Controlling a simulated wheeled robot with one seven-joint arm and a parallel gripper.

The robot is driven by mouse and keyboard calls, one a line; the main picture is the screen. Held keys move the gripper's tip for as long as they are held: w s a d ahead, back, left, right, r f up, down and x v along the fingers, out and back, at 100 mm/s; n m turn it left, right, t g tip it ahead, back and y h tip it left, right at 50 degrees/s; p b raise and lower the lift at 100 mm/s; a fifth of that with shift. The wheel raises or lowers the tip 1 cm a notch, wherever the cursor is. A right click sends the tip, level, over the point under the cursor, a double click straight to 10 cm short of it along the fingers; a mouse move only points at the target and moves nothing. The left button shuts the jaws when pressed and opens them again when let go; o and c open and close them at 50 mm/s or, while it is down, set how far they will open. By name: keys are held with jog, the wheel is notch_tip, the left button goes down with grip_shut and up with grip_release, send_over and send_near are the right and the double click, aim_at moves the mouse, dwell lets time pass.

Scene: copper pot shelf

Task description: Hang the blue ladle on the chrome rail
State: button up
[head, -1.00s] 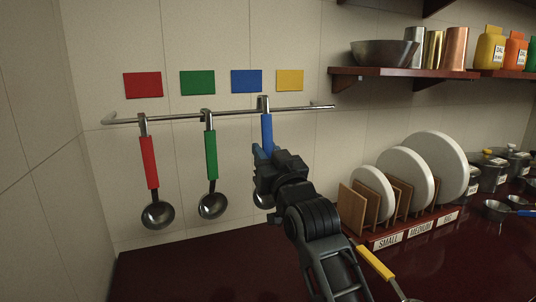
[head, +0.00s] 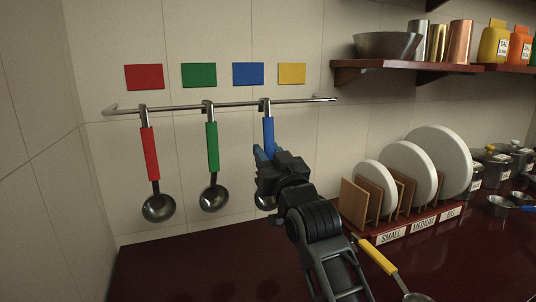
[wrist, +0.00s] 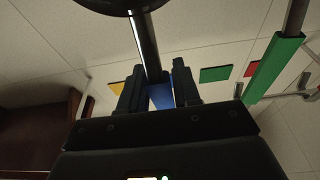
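The blue ladle (head: 268,130) is upright at the chrome rail (head: 225,105), right of the green ladle. Its hook top sits over the rail, level with the other hooks. Its bowl is mostly hidden behind my gripper (head: 266,152). My gripper is at the lower part of the blue handle, with a finger on either side, and looks shut on it. In the wrist view the blue handle (wrist: 161,97) fills the gap between my fingers, and its metal shaft (wrist: 146,45) runs up to the dark bowl.
A red ladle (head: 150,155) and a green ladle (head: 212,148) hang to the left. Coloured cards are on the wall above. Right are a plate rack (head: 400,232), a shelf (head: 400,72) and a yellow-handled ladle (head: 378,257). The rail's right end is free.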

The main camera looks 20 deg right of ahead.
jog(key=o, duration=0.4)
jog(key=shift+o, duration=0.2)
